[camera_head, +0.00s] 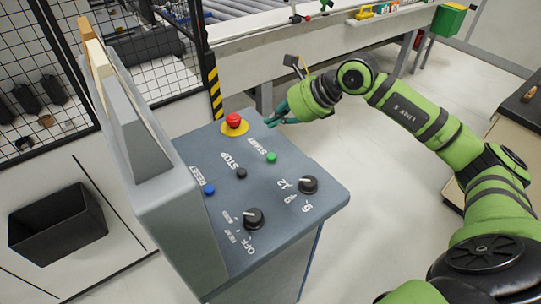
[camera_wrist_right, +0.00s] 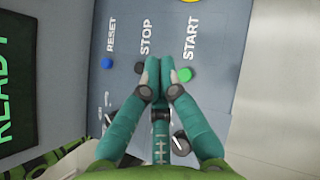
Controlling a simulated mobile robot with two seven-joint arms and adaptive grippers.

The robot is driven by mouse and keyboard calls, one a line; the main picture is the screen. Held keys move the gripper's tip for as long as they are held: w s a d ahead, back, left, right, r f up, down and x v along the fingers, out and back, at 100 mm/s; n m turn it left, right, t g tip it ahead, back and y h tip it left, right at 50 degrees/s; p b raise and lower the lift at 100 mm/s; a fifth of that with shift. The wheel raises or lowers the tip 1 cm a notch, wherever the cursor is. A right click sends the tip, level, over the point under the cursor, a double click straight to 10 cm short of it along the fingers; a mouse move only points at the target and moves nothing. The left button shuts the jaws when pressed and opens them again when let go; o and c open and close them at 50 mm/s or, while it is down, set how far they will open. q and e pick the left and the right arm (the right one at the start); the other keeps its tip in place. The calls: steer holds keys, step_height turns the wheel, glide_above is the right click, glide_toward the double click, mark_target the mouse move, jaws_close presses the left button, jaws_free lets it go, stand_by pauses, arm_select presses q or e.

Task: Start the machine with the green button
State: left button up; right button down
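The green button (camera_head: 271,157) sits on the sloped grey control panel (camera_head: 285,215), beside the white START label. It also shows in the right wrist view (camera_wrist_right: 185,74), just right of my fingertips. My right gripper (camera_head: 272,120) is above the panel's far edge in the head view, near the red emergency stop and apart from the green button. In the right wrist view the teal fingers (camera_wrist_right: 158,64) are together with nothing between them. Their tips appear between the green button and the black STOP button (camera_wrist_right: 138,68). My left gripper is not in view.
The panel also carries a red emergency stop (camera_head: 234,120) on yellow, a blue RESET button (camera_head: 209,189) and two black knobs (camera_head: 308,184) (camera_head: 254,217). A screen (camera_wrist_right: 15,80) reads READY. Mesh fencing (camera_head: 40,85) and a black bin (camera_head: 58,224) stand left.

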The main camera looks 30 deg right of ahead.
mark_target(275, 156)
step_height(275, 156, down, 3)
steer(key=shift+f+b, duration=0.2)
steer(key=shift+b, duration=0.65)
step_height(275, 156, down, 4)
steer(key=b, duration=0.3)
steer(key=shift+f, duration=0.25)
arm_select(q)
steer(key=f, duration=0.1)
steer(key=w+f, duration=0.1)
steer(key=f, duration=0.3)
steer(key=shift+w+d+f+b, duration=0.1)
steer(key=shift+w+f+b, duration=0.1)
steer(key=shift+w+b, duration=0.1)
arm_select(e)
steer(key=shift+d+f, duration=0.1)
steer(key=shift+f, duration=0.1)
arm_select(q)
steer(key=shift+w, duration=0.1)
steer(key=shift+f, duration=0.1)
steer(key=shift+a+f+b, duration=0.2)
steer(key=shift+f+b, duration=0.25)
steer(key=shift+b, duration=0.1)
arm_select(e)
steer(key=shift+f, duration=0.4)
